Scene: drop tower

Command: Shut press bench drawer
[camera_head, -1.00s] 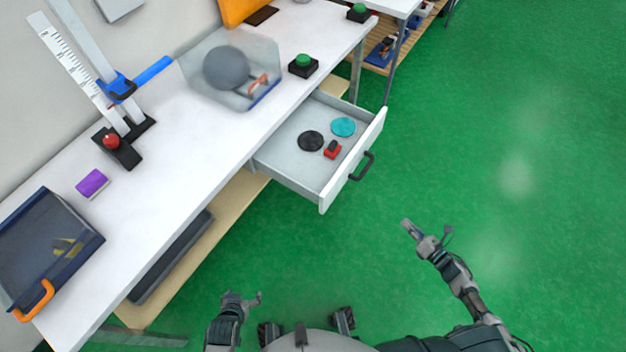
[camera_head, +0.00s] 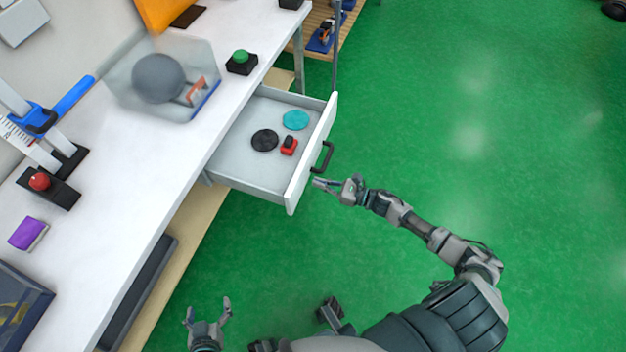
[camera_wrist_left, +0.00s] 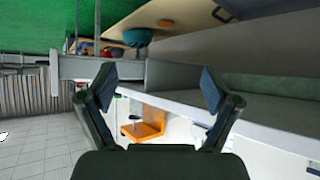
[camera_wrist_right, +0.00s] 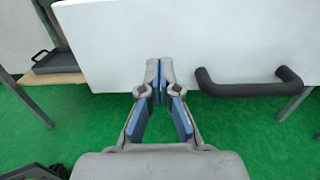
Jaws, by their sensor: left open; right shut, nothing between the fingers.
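The press bench drawer (camera_head: 240,170) stands pulled out from under the white bench. It holds a black disc (camera_head: 264,140), a teal disc (camera_head: 295,120) and a small red and black object (camera_head: 289,146). Its dark handle (camera_head: 321,158) is on the front panel; the handle also shows in the right wrist view (camera_wrist_right: 250,84), right of the fingers. My right gripper (camera_head: 316,183) is shut and empty, in front of the drawer front, beside the handle. In the right wrist view its fingertips (camera_wrist_right: 160,62) are close to the white panel; contact cannot be told. My left gripper (camera_head: 207,312) is open and empty, low by my base.
The bench top (camera_head: 150,150) carries a clear box with a grey ball (camera_head: 158,78), a green button (camera_head: 240,58), a red button (camera_head: 40,182) and a purple block (camera_head: 28,233). A lower shelf (camera_head: 180,245) runs beneath.

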